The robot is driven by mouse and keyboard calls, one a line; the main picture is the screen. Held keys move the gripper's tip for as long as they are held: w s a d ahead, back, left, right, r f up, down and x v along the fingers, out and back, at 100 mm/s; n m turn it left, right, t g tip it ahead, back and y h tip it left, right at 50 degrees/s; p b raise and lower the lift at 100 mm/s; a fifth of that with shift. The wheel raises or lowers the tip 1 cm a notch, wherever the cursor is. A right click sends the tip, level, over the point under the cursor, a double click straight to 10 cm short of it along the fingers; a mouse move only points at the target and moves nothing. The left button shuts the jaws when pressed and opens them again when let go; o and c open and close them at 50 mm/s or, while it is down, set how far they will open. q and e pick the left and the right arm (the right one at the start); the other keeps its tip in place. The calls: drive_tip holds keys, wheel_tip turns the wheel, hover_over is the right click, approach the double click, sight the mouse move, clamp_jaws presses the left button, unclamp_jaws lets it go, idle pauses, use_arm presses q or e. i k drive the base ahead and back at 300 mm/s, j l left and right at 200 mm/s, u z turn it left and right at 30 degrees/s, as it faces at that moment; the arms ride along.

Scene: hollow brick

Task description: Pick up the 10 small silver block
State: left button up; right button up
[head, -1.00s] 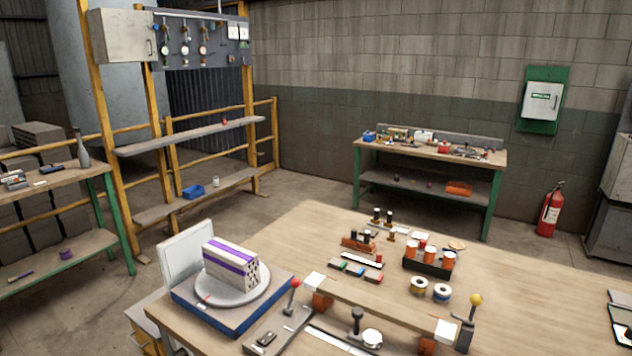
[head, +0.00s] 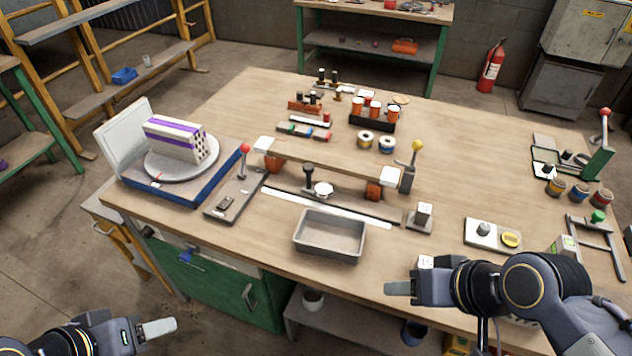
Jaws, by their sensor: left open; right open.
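A small silver-grey block (head: 424,211) sits on a dark square base at the front middle of the workbench. Another small pale block (head: 426,262) stands near the bench's front edge, partly hidden behind my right gripper; I cannot read a number on either. My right gripper (head: 392,294) is open and empty, just left of and in front of that pale block in the picture. My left gripper (head: 165,328) is open and empty at the lower left, off the bench's front edge. A hollow brick (head: 175,139) with purple bands lies on a round turntable.
An empty grey metal tray (head: 330,236) lies at the bench's front middle.

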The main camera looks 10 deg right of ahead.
sight(424, 211)
drive_tip(key=z, duration=1.25)
drive_tip(key=i+j+u, duration=0.1)
drive_tip(key=j+u, duration=0.25)
drive_tip(key=i+j+u, duration=0.3)
drive_tip(key=k+l, duration=0.05)
drive_tip(key=k, duration=0.05)
